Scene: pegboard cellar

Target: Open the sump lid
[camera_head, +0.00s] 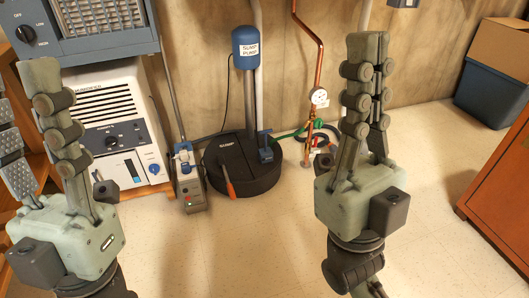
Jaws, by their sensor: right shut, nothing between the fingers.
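The sump lid (232,150) is a dark round cover marked "SUMP" on the floor by the back wall. It lies flat on the black sump basin (262,186). A red-orange handle (228,183) slants up at its front edge. The blue sump pump (246,48) stands above it on a pipe. My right gripper (367,52) is right of the lid and nearer to me, fingers up and together, holding nothing. My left gripper (20,88) is at the left edge, fingers up and spread apart, with no object visible between them; one finger is partly cut off.
A white dehumidifier (112,95) and a grey box with a red light (194,190) stand left of the sump. Copper pipe with a gauge (319,97) and a green hose stand right of it. An orange-brown cabinet (500,190) is at far right. The middle floor is clear.

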